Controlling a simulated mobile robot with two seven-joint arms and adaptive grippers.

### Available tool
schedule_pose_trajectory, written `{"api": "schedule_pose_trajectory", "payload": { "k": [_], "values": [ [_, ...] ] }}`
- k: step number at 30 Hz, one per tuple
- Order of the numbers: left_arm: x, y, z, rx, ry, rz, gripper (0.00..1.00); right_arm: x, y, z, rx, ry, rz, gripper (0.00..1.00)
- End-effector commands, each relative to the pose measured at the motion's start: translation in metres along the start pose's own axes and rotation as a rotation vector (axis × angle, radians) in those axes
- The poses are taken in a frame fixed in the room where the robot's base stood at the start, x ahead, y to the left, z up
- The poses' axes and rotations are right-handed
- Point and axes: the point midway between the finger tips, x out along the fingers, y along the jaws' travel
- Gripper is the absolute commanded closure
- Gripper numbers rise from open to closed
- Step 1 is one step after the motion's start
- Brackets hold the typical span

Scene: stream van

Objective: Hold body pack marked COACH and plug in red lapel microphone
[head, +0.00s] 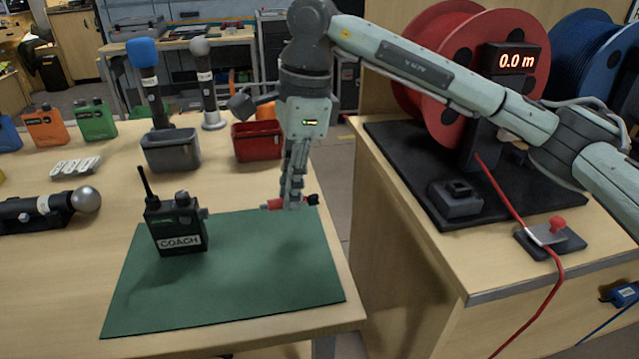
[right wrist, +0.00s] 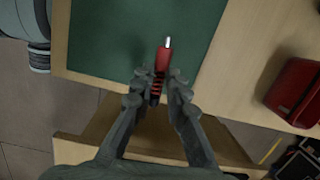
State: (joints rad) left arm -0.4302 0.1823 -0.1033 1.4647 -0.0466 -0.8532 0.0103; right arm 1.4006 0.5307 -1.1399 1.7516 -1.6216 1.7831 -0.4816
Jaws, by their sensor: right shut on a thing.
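The black body pack marked COACH (head: 178,224) stands upright on the left part of the green mat (head: 235,275), with a thin antenna at its top left and a small stub on its right side. My right gripper (head: 291,203) hangs from above over the mat's back right part. It is shut on the red lapel microphone's plug (head: 273,204). The plug points left toward the pack, with a clear gap between them. In the right wrist view the red plug (right wrist: 162,60) has a metal tip beyond the fingertips (right wrist: 158,88). My left gripper is not in view.
A grey bin (head: 170,152) and a red bin (head: 257,142) stand behind the mat. Handheld microphones and orange (head: 45,126) and green (head: 94,121) packs stand farther back left. A bench at right holds a red cable reel (head: 465,75). The mat's front is clear.

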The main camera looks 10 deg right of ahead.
Motion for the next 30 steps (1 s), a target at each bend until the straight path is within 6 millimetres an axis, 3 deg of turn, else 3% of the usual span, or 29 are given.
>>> {"api": "schedule_pose_trajectory", "payload": {
  "k": [6, 20, 30],
  "values": [
    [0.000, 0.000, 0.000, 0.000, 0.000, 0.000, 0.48, -0.001, 0.002, 0.008, 0.089, 0.002, 0.009, 1.00],
    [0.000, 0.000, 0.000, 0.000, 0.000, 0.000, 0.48, 0.000, 0.002, 0.011, 0.089, 0.003, 0.010, 1.00],
    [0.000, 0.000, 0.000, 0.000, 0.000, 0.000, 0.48, 0.004, 0.000, 0.037, 0.087, 0.003, 0.011, 1.00]
  ]
}}
